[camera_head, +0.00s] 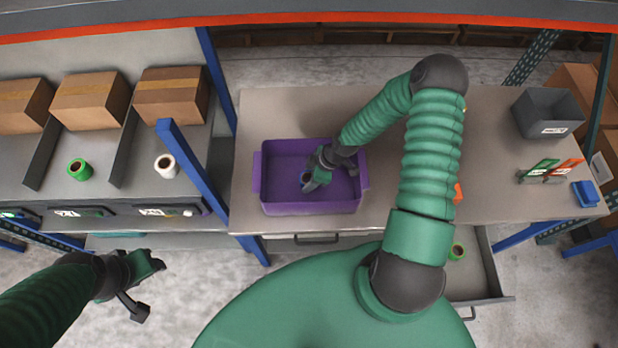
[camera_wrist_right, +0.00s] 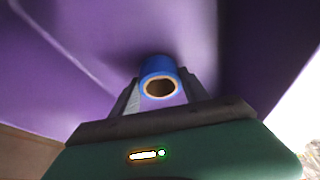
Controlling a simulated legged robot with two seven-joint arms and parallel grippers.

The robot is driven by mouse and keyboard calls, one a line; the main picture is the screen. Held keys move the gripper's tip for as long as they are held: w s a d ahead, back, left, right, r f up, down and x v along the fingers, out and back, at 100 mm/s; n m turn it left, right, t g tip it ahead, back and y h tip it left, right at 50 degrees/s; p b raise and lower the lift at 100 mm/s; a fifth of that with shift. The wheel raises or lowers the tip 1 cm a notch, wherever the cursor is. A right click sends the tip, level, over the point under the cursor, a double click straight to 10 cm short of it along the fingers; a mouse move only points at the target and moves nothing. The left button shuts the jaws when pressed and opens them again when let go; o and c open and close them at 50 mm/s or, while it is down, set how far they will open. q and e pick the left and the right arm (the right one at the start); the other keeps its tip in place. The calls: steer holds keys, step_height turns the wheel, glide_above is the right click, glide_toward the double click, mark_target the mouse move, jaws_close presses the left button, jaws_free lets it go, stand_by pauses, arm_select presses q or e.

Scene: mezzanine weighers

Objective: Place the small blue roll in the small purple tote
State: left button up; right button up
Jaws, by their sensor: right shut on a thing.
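The small purple tote (camera_head: 312,207) stands on the table in the middle of the head view; its purple inside fills much of the right wrist view (camera_wrist_right: 70,60). My right gripper (camera_head: 309,180) reaches down within the tote's walls, shut on the small blue roll (camera_wrist_right: 156,66). The roll sits between the two fingers with its open end toward the wrist camera. In the head view the blue roll (camera_head: 306,177) is mostly hidden by the gripper. I cannot tell whether it touches the tote floor. My left gripper (camera_head: 152,288) is open and empty, over the floor at lower left.
A green roll (camera_head: 79,169) and a white roll (camera_head: 165,166) stand on the left shelf, below cardboard boxes (camera_head: 88,100). A grey bin (camera_head: 548,113) and a blue item (camera_head: 585,194) are on the right of the table. An open drawer (camera_head: 482,270) juts out below, holding a green roll (camera_head: 457,251).

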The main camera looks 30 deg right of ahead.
steer(key=shift+d+f, duration=0.3)
steer(key=shift+f, duration=0.1)
steer(key=o, duration=1.4)
steer(key=shift+d+f, duration=0.1)
steer(key=shift+d, duration=0.15)
steer(key=shift+a, duration=0.3)
steer(key=shift+r, duration=0.3)
steer(key=v, duration=1.1)
steer(key=shift+s+d+r, duration=0.15)
steer(key=shift+s+r, duration=0.05)
steer(key=shift+r, duration=0.05)
